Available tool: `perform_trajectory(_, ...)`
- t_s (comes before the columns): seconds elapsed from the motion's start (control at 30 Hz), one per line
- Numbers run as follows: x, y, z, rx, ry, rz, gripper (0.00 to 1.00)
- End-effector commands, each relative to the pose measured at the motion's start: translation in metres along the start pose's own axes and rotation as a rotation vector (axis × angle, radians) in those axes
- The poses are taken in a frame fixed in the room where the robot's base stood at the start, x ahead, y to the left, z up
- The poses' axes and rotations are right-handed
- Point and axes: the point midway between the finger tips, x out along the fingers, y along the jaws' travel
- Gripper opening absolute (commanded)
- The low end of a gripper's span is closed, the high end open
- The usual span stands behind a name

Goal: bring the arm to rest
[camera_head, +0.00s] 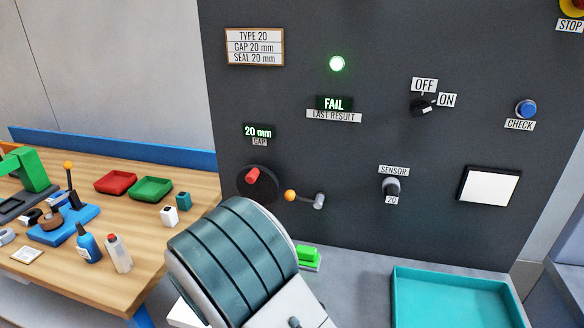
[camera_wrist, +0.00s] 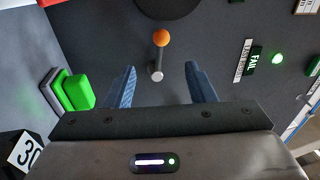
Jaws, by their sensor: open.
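My gripper (camera_wrist: 161,88) shows in the wrist view with its two blue-grey fingers spread apart and nothing between them. It faces the dark panel (camera_head: 365,145). A small lever with an orange ball (camera_wrist: 161,38) stands out from the panel just beyond the fingertips, apart from them as far as I can tell. The same orange ball shows in the head view (camera_head: 290,195). In the head view my arm covers the lower middle of the picture and hides the gripper's fingers.
A green block (camera_head: 308,256) sits by the panel's foot, left of the fingers in the wrist view. A teal tray (camera_head: 404,300) stands at lower right. A wooden table (camera_head: 190,187) at left holds a red tray (camera_head: 115,183), a green tray (camera_head: 151,189) and bottles. The display reads FAIL (camera_head: 334,103).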

Motion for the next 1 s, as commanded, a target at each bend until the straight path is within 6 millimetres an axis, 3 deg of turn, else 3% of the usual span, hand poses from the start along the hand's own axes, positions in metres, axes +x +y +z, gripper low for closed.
perform_trajectory(0.07,0.007,-0.003,-0.015,0.045,0.055,0.014,0.5)
perform_trajectory(0.13,0.016,-0.008,-0.046,0.146,0.167,0.041,0.5)
perform_trajectory(0.27,0.026,-0.017,-0.128,0.447,0.482,0.08,0.5)
perform_trajectory(0.4,0.011,-0.02,-0.212,0.827,0.861,0.051,0.5)
perform_trajectory(0.5,-0.013,-0.021,-0.257,1.101,1.126,-0.023,0.5)
perform_trajectory(0.6,-0.042,-0.021,-0.29,1.373,1.384,-0.144,0.5)
perform_trajectory(0.7,-0.072,-0.022,-0.308,1.641,1.632,-0.31,0.5)
perform_trajectory(0.9,-0.122,-0.031,-0.313,2.133,2.086,-0.792,0.5)
perform_trajectory(0.93,-0.127,-0.033,-0.311,-2.122,-2.073,0.852,0.5)
perform_trajectory(1.0,-0.137,-0.04,-0.305,-1.925,-1.88,0.909,0.5)
